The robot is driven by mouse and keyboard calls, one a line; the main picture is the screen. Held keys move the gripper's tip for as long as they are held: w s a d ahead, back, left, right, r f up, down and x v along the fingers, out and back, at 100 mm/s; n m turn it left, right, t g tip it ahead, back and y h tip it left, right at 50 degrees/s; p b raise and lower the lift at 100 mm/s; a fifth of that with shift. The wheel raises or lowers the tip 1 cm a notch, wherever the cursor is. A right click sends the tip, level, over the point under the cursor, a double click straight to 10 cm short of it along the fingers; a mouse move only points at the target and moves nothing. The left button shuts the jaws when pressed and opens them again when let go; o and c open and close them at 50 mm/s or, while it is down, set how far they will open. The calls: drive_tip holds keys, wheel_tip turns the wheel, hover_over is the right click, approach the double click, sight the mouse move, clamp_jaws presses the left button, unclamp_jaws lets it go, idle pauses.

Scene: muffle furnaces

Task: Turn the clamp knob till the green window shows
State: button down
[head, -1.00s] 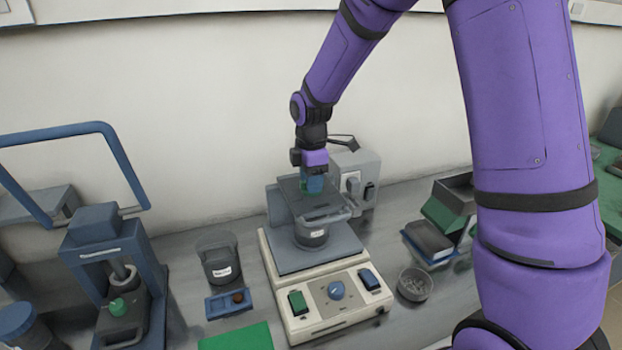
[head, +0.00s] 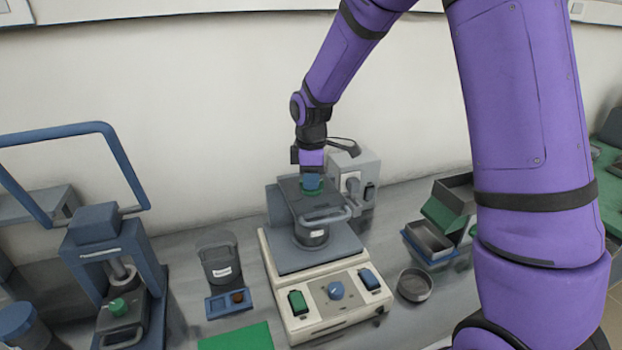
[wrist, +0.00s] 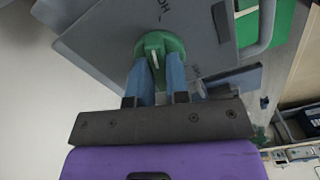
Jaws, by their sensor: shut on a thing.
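The green clamp knob (wrist: 170,44) fills the middle of the wrist view, with a raised grip bar and a white pointer line. My gripper (wrist: 157,72) has its two blue fingers shut on either side of that bar. In the head view, my gripper (head: 312,184) points down onto the knob on the grey top plate (head: 292,198) of the bench device. The knob's green edge shows just below the fingers. Dark lettering on the plate (wrist: 110,40) is partly readable near the knob. I cannot make out a separate green window in either view.
A grey handle bar (head: 325,219) runs along the plate's front. A grey box (head: 352,172) stands close behind right. A dark pot (head: 219,262) is left, a round dish (head: 414,285) right.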

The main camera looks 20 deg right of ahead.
drive_tip(key=shift+m, duration=0.3)
drive_tip(key=c, duration=1.1)
unclamp_jaws()
wheel_tip(320, 180, up, 11)
drive_tip(key=shift+f, duration=0.1)
